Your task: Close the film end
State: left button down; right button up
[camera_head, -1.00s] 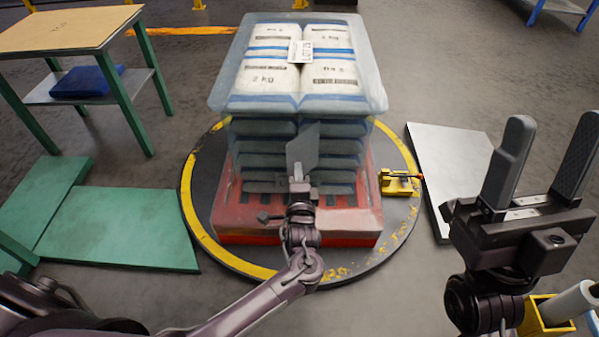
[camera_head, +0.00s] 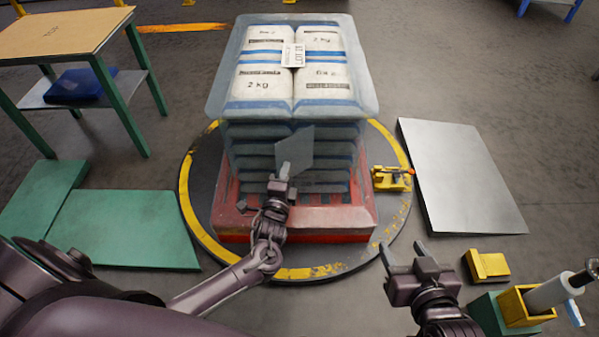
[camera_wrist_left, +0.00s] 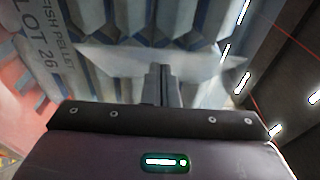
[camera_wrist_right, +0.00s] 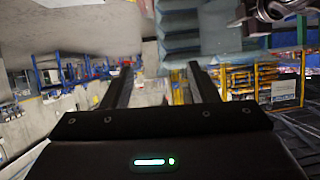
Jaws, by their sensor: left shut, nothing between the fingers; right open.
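A stack of white and blue sacks (camera_head: 318,86) stands on a red pallet (camera_head: 300,224), wrapped in translucent film (camera_head: 365,75). A loose grey film end (camera_head: 295,150) sticks out as a flap at the stack's front; a pale sheet, likely the same flap, shows in the left wrist view (camera_wrist_left: 115,58). My left gripper (camera_head: 284,170) is shut at the flap's lower edge, with nothing seen between its fingers (camera_wrist_left: 160,72). Whether it touches the flap, I cannot tell. My right gripper (camera_head: 406,252) is open and empty, low at the right front, apart from the stack.
The pallet stands on a round turntable (camera_head: 196,215) with a yellow rim. A yellow device (camera_head: 392,178) sits at its right edge. A grey plate (camera_head: 460,175), a yellow block (camera_head: 487,266) and a yellow box (camera_head: 520,308) lie right. Green plates (camera_head: 115,225) and a table (camera_head: 60,32) stand left.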

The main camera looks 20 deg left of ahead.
aim_at(277, 165)
pick_arm(q)
jog(key=a+m+h, duration=0.1)
jog(key=a+m+h+p, duration=0.1)
jog(key=h, duration=0.1)
jog(key=shift+w+a+t, duration=0.1)
jog(key=shift+w+t, duration=0.2)
jog(key=shift+w, duration=0.1)
jog(key=shift+w+a+m+h, duration=0.2)
jog(key=shift+m+h, duration=0.1)
jog(key=shift+h, duration=0.1)
jog(key=shift+a+h, duration=0.25)
jog(key=shift+h, duration=0.25)
pick_arm(e)
jog(key=s+d+f+g+h, duration=0.2)
jog(key=s+f+g, duration=0.3)
jog(key=s+f, duration=0.25)
pick_arm(q)
jog(key=shift+w+a+m+h+b, duration=1.2)
jog(key=shift+w+a+m+h, duration=0.55)
jog(key=shift+h, duration=0.55)
pick_arm(e)
jog(key=w+a+r+t+y, duration=0.2)
jog(key=w+r+t, duration=0.7)
jog(key=r, duration=0.6)
jog(key=shift+w+r+y, duration=0.3)
jog(key=shift+w+y, duration=0.3)
jog(key=shift+w, duration=0.05)
pick_arm(q)
jog(key=shift+s, duration=0.1)
